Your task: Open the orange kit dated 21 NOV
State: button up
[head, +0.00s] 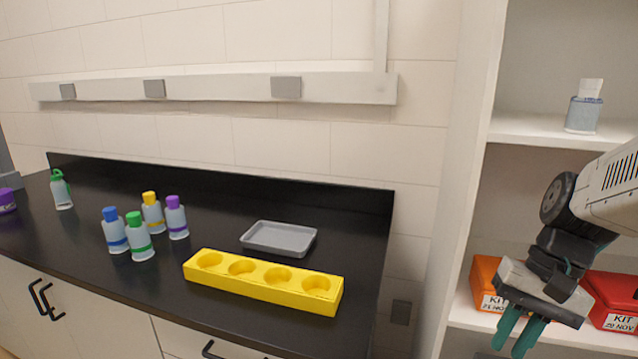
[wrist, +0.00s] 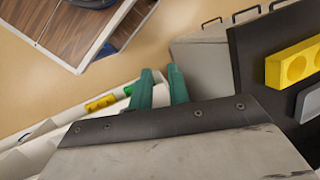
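The orange kit (head: 484,272) sits on the lower shelf at the right of the head view. Its white label reads KIT and what looks like 21 NOV. My gripper hides its right part, and I see no sign of its lid being raised. My gripper (head: 512,342) hangs in front of the shelf with its teal fingers pointing down, below and in front of the kit. In the wrist view, my gripper (wrist: 160,74) shows a gap between its fingers and nothing in it. The orange kit cannot be made out there.
A red kit (head: 613,292) stands right of the orange one. A bottle (head: 583,113) stands on the upper shelf (head: 530,127). The black counter (head: 330,212) at left holds a yellow rack (head: 262,289), a grey tray (head: 279,240) and several capped bottles (head: 140,243).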

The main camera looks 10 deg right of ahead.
jog(key=s+a+r+n+t+h, duration=0.1)
jog(key=s+a+r+n+h, duration=0.2)
jog(key=a+n, duration=0.1)
jog(key=shift+s+r+n+h, duration=0.15)
jog(key=shift+r+n+h, duration=0.15)
jog(key=a, duration=0.1)
jog(key=a+r+n+t, duration=0.1)
jog(key=a+n, duration=0.1)
jog(key=shift+s+r, duration=0.4)
jog(key=shift+c, duration=0.7)
jog(key=shift+a, duration=0.25)
grip_shut()
